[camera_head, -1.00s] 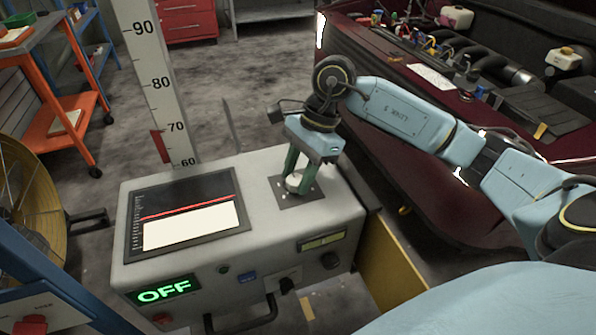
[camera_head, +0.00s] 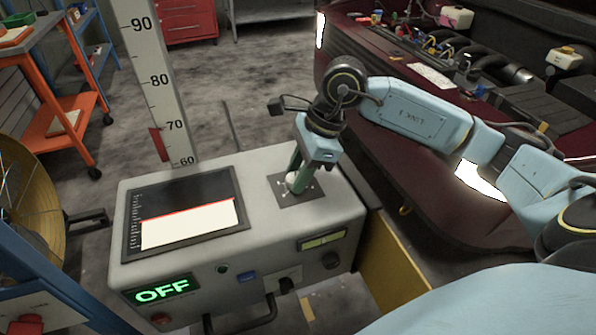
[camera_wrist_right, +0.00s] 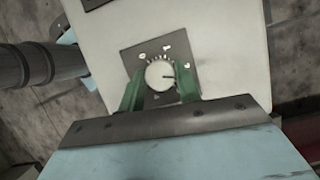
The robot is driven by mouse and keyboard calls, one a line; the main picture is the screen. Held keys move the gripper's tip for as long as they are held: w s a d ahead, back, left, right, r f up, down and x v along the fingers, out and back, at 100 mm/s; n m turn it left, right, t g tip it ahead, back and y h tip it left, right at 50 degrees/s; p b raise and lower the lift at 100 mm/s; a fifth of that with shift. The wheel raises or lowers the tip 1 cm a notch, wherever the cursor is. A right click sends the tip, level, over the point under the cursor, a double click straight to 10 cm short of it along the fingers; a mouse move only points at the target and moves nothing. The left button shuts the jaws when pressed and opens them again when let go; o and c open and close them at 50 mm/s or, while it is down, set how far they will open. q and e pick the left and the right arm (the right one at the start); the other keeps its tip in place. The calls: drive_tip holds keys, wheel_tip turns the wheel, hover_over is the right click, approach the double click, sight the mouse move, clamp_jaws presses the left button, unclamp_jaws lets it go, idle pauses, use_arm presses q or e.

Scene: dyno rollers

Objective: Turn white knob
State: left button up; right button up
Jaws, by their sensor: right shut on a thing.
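The white knob (camera_wrist_right: 160,75) sits on a dark square plate (camera_wrist_right: 131,58) in the right wrist view, with a dark pointer line on its face aimed to the right of that picture. In the head view the knob (camera_head: 291,181) is on top of the grey console (camera_head: 262,222), partly hidden by green fingers. My right gripper (camera_wrist_right: 160,86) is shut on the knob, one green finger on each side of it; it also shows in the head view (camera_head: 296,184), reaching down from above. My left gripper is not in view.
The console has a screen (camera_head: 186,213), a green OFF display (camera_head: 162,290) and a tall scale (camera_head: 157,90) behind. A dark red car (camera_head: 450,190) with open engine bay stands to the right. An orange cart (camera_head: 60,140) stands at the left.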

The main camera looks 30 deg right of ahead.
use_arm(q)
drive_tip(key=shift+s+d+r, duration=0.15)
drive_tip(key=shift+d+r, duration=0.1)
use_arm(e)
drive_tip(key=shift+m+t, duration=0.3)
drive_tip(key=shift+m, duration=0.5)
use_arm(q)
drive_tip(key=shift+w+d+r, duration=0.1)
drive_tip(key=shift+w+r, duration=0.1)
use_arm(e)
drive_tip(key=shift+h, duration=0.3)
drive_tip(key=o, duration=1)
drive_tip(key=shift+c, duration=0.2)
use_arm(q)
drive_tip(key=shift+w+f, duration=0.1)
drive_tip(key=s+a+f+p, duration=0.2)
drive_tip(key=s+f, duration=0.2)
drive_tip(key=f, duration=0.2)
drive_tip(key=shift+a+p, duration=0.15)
drive_tip(key=shift+p, duration=0.15)
use_arm(e)
drive_tip(key=v, duration=1.3)
drive_tip(key=shift+s+r, duration=0.15)
drive_tip(key=shift+s, duration=0.05)
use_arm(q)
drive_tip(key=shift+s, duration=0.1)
use_arm(e)
drive_tip(key=shift+d, duration=0.15)
